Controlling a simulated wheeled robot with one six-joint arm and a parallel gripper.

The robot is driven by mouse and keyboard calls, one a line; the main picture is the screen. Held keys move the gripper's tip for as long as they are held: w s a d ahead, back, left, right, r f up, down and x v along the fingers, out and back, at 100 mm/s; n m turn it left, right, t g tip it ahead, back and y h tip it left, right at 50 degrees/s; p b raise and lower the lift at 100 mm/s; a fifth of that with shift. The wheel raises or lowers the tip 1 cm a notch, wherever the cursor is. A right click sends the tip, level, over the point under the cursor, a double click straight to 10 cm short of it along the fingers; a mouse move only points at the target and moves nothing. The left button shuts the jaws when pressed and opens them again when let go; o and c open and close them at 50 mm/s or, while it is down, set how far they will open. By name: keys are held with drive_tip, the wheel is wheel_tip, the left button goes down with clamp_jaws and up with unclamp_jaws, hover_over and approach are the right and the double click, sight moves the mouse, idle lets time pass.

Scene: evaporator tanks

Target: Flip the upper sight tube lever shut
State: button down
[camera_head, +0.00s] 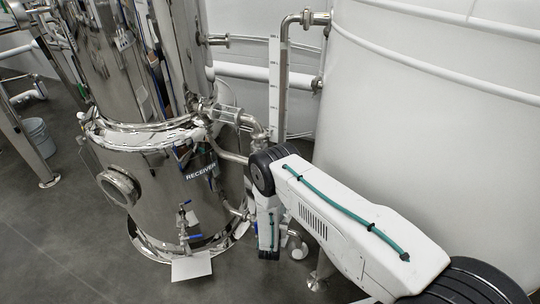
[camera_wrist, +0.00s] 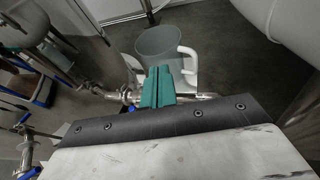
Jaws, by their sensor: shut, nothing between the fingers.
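The sight tube (camera_head: 284,90) is a thin vertical pipe with a white scale strip, standing between the steel receiver and the white tank in the head view. A fitting (camera_head: 308,18) joins its top to the tank. I cannot clearly make out the upper lever or its position. My gripper shows in the wrist view as teal fingers (camera_wrist: 157,86), shut and empty, in front of a steel pipe fitting (camera_wrist: 126,96); contact cannot be told. In the head view my wrist hangs below the sight tube's upper end, and my arm hides the lower part of the tube.
The receiver (camera_head: 170,175) stands left, with blue-handled valves (camera_head: 186,204) low on its front. The white tank (camera_head: 430,120) fills the right. A grey jug (camera_wrist: 160,45) with a white handle stands beyond my fingers in the wrist view. Open floor (camera_head: 60,235) lies at the left.

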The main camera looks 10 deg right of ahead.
drive_tip(key=w+a+r+m+t+h, duration=0.15)
drive_tip(key=a+r+m, duration=0.3)
drive_tip(key=r, duration=0.55)
drive_tip(key=w+a+r+m+t, duration=0.1)
drive_tip(key=w+a+r+m, duration=0.3)
drive_tip(key=r, duration=0.6)
drive_tip(key=s+r+m+g+h, duration=0.1)
drive_tip(key=s+r+m+h, duration=0.4)
drive_tip(key=r+m, duration=0.5)
drive_tip(key=shift+s+d+r+m+g, duration=0.2)
drive_tip(key=shift+r+m+g, duration=0.15)
drive_tip(key=shift+m, duration=0.9)
drive_tip(key=shift+w+d, duration=0.1)
drive_tip(key=shift+w, duration=0.05)
drive_tip(key=x, duration=0.9)
drive_tip(key=shift+w+d, duration=0.2)
drive_tip(key=shift+w, duration=0.1)
drive_tip(key=shift+s, duration=0.1)
